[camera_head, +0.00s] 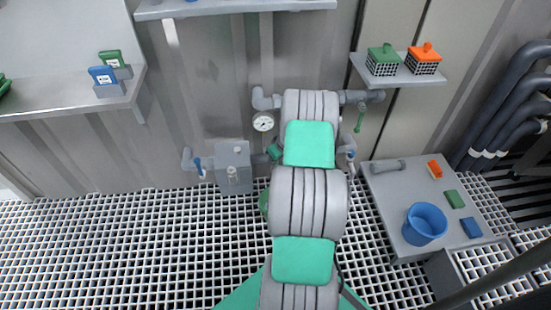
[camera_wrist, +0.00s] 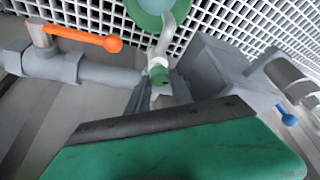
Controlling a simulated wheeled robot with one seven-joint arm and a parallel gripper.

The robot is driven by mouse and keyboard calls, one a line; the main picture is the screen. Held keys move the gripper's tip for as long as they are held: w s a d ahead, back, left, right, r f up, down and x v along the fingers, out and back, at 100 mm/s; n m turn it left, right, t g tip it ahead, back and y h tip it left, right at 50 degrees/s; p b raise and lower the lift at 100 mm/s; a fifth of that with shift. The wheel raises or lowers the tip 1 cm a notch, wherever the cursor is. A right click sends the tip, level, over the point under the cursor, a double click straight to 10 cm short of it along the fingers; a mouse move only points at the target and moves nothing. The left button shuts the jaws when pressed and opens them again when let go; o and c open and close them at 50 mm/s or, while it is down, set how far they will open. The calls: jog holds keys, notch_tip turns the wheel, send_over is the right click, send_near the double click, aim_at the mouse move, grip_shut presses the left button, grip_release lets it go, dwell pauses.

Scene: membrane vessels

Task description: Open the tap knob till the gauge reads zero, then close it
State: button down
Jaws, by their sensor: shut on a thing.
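In the wrist view a small green tap knob (camera_wrist: 160,76) sits on a pale tap body, with a curved spout (camera_wrist: 174,28) beyond it. My gripper (camera_wrist: 158,92) is shut on the knob, one dark finger on each side. In the head view my arm hides the tap and the gripper. The round white gauge (camera_head: 263,122) shows on the wall pipe just left of my arm. Its needle is too small to read.
An orange lever (camera_wrist: 92,38) on a grey pipe is close left of the gripper. A grey box (camera_wrist: 215,65) and a blue handle (camera_wrist: 287,116) are on the right. A green-rimmed vessel (camera_wrist: 143,18) stands under the spout. A blue bucket (camera_head: 425,224) stands on the right-hand table.

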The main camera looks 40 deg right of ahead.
jog(key=shift+d+r, duration=0.1)
jog(key=c, duration=1.1)
grip_release()
jog(key=p+v, duration=0.3)
jog(key=v, duration=0.4)
jog(key=shift+s+r, duration=0.2)
jog(key=shift+r, duration=0.1)
